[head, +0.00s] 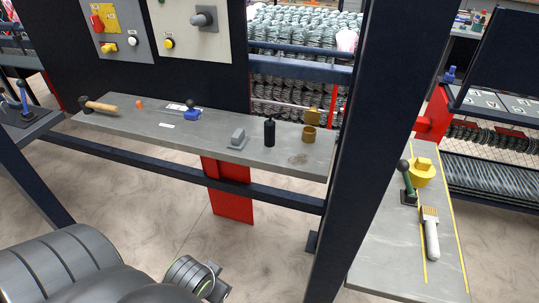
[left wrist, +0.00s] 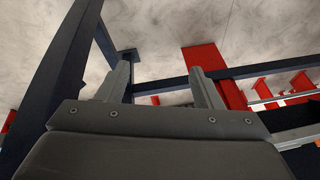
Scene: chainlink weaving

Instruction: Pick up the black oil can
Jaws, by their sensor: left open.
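The black oil can (head: 269,132) stands upright on the grey shelf (head: 215,143) in the head view, right of the middle of that shelf. My left arm comes in at the bottom left of the head view, below and in front of the shelf; its fingers are not clear there. In the left wrist view my left gripper (left wrist: 160,88) is open, with two grey fingers apart and nothing between them. The oil can does not show in the left wrist view. My right gripper is in neither view.
A grey block (head: 238,139) stands left of the can and a brown cup (head: 309,134) right of it. A hammer (head: 98,106) and a blue item (head: 192,114) lie further left. A dark post (head: 360,130) rises at the shelf's right end. A dark rail runs below the shelf.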

